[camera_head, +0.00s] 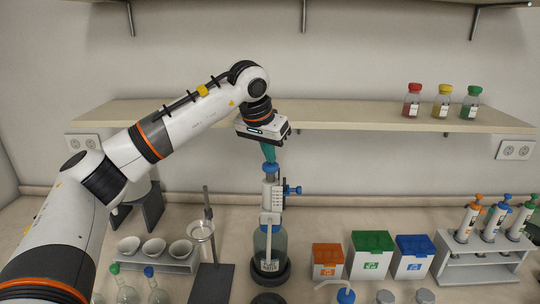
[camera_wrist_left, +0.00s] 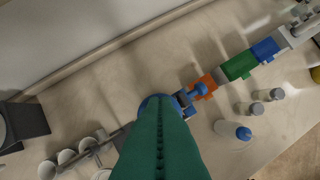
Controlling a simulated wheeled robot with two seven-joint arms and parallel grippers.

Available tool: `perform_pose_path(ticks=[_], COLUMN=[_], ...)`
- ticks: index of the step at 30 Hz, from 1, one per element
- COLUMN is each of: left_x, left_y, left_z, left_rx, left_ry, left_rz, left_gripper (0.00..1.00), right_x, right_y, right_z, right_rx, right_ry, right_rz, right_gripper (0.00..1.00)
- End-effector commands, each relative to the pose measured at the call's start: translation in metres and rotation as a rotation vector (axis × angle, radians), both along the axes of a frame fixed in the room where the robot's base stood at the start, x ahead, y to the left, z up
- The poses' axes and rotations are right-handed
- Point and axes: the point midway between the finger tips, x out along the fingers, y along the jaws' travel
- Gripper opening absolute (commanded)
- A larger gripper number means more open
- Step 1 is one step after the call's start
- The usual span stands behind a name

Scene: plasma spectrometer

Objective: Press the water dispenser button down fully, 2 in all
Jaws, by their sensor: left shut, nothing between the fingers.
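The water dispenser (camera_head: 271,222) stands upright on the bench, a clear bottle with a white pump body and a blue button (camera_head: 270,168) on top. My left gripper (camera_head: 269,158) is shut and empty, its green fingers pointing down at the button. The fingertips are at or just above the button; I cannot tell whether they touch. In the left wrist view the shut green fingers (camera_wrist_left: 160,103) cover most of the dispenser, and a blue part of it (camera_wrist_left: 147,104) shows beside the tips. My right gripper is in neither view.
Orange (camera_head: 327,261), green (camera_head: 371,254) and blue (camera_head: 413,258) boxes stand right of the dispenser. A pipette rack (camera_head: 476,270) is farther right. A ring stand (camera_head: 208,232) and a rack of bowls (camera_head: 154,259) are at left. A shelf (camera_head: 340,116) with bottles runs behind my arm.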

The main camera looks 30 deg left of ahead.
Motion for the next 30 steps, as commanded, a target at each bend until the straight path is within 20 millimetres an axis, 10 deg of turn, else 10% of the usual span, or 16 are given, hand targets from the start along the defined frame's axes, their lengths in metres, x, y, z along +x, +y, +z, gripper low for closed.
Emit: perform_pose_path(ticks=[30], left_x=[0.0], left_y=[0.0], left_z=[0.026], left_rx=[0.0], left_ry=[-0.001], left_rz=[0.0], left_gripper=[0.0], right_x=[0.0], right_y=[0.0], right_z=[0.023], right_rx=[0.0], right_ry=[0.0], right_rz=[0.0], right_gripper=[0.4])
